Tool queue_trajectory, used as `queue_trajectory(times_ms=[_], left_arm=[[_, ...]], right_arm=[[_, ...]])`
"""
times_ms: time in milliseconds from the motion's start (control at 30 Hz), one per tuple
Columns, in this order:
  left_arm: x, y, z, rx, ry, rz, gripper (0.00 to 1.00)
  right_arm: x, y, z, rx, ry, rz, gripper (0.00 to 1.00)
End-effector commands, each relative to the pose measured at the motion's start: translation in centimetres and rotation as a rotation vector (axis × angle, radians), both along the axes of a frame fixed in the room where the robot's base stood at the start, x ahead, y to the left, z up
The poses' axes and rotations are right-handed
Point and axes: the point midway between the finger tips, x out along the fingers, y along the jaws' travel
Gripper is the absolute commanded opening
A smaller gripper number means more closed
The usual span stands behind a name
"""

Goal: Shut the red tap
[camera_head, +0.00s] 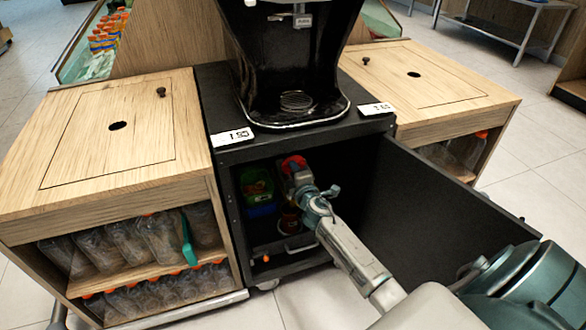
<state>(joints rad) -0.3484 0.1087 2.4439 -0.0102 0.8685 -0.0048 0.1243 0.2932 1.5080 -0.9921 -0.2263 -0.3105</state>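A red part (292,162), which looks like the red tap, shows inside the open black cabinet below the juicer, at the end of my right gripper. My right arm comes in from the lower right and reaches through the cabinet opening. My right gripper (294,172) is at the red part and covers some of it. I cannot tell whether its fingers touch or hold the red part, or which way the tap is turned. My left gripper is not in view.
The cabinet door (440,190) stands open to the right, close beside my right arm. The black juicer (296,60) stands on top. Wooden counters with bottles (160,236) flank it.

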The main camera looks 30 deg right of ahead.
Motion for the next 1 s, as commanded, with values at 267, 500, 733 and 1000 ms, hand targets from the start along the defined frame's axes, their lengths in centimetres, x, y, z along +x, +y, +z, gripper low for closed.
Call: queue_trajectory(times_ms=[267,500,733,1000], left_arm=[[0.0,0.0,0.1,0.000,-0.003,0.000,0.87],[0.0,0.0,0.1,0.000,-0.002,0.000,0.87],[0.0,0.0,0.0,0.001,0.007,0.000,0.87],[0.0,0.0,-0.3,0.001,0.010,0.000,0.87]], right_arm=[[0.0,0.0,0.0,0.001,0.000,0.000,0.35],[-1.2,0.3,0.0,0.001,0.000,0.000,0.35],[-5.4,1.3,-0.1,-0.001,0.001,0.001,0.35],[-9.6,2.3,-0.1,0.000,0.001,0.001,0.35]])
